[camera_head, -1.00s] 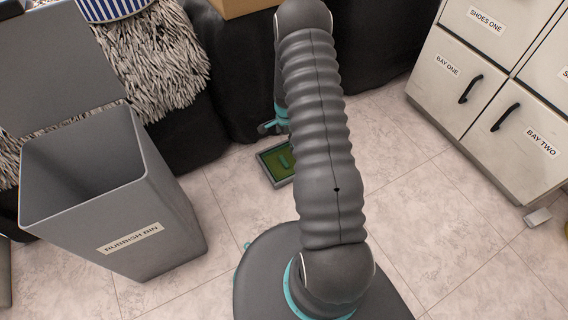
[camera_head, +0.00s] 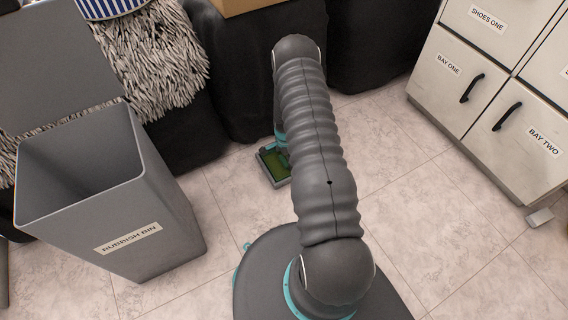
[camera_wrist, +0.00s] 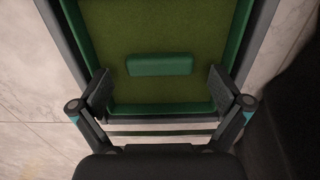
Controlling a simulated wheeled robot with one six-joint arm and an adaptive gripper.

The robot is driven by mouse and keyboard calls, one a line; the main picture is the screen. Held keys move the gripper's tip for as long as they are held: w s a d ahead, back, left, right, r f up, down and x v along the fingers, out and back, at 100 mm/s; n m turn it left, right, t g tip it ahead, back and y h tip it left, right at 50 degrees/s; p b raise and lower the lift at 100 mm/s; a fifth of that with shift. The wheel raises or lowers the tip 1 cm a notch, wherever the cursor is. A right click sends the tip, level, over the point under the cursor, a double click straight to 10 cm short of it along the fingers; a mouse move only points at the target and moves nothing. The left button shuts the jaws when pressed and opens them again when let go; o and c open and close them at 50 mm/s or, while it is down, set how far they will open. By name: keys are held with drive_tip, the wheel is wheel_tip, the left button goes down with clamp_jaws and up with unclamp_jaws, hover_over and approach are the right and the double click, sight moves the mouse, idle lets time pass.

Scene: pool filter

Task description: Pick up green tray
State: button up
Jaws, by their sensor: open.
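The green tray (camera_head: 274,166) lies on the tiled floor, left of my arm in the head view, and my arm hides part of it. In the wrist view the tray (camera_wrist: 157,106) fills the upper middle, with a green floor, a green inner rim and a grey outer edge. A small green block (camera_wrist: 160,64) shows on its floor. My gripper (camera_wrist: 161,92) is open, its two fingers spread over the tray's near end, one at each side. Whether the fingers touch the tray I cannot tell. In the head view my gripper is mostly hidden behind my arm.
A grey rubbish bin (camera_head: 128,235) stands open at the left. A shaggy grey rug (camera_head: 155,60) and black cloth (camera_head: 240,75) are behind. White cabinets (camera_head: 475,110) stand at the right, with a small pale block (camera_head: 540,218) on the floor. Tiled floor is clear between.

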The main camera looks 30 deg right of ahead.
drive_tip(key=shift+f, duration=0.35)
drive_tip(key=shift+c, duration=0.3)
drive_tip(key=c, duration=1.2)
drive_tip(key=shift+c, duration=0.2)
